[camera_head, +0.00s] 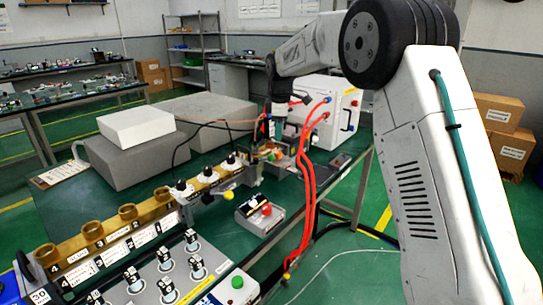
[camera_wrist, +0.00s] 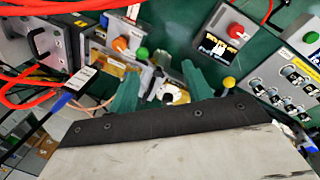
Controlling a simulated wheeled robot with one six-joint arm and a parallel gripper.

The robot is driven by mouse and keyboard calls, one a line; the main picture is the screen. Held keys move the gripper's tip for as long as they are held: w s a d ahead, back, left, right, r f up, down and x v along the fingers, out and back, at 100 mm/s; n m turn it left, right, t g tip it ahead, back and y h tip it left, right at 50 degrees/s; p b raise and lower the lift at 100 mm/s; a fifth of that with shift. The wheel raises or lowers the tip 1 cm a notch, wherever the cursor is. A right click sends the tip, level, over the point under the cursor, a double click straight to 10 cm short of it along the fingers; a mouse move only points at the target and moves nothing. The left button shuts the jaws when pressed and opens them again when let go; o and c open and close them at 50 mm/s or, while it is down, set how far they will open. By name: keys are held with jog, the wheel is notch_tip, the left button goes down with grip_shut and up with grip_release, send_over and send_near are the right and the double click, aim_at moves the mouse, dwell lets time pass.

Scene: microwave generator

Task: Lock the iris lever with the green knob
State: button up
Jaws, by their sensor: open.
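In the wrist view, a green knob (camera_wrist: 141,54) sits beside an orange knob (camera_wrist: 120,44) on a grey metal fixture. It appears to be the iris lever's knob; the lever under it is not clear. My gripper (camera_wrist: 160,86) is open, its two green fingers spread apart with no object clearly held. The green knob is just beyond the fingers, towards the upper left, and looks apart from them. In the head view my gripper (camera_head: 277,120) hangs down over the fixture at the far end of the brass waveguide (camera_head: 153,212). The lever there is too small to tell.
A small box with a red button (camera_head: 266,210) stands right of the waveguide, near a yellow knob (camera_head: 229,195). Red hoses (camera_head: 308,180) hang close to my gripper. A white cabinet (camera_head: 338,105) stands behind. A switch panel (camera_head: 170,272) is in front.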

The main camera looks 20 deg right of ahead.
aim_at(262, 160)
jog(key=w+f, duration=0.2)
jog(key=f, duration=0.2)
jog(key=w+f+n, duration=0.1)
jog(key=w+f, duration=0.2)
jog(key=f, duration=0.2)
jog(key=w+f+n, duration=0.1)
jog(key=w+f, duration=0.2)
jog(key=f, duration=0.2)
jog(key=shift+a, duration=0.25)
grip_shut()
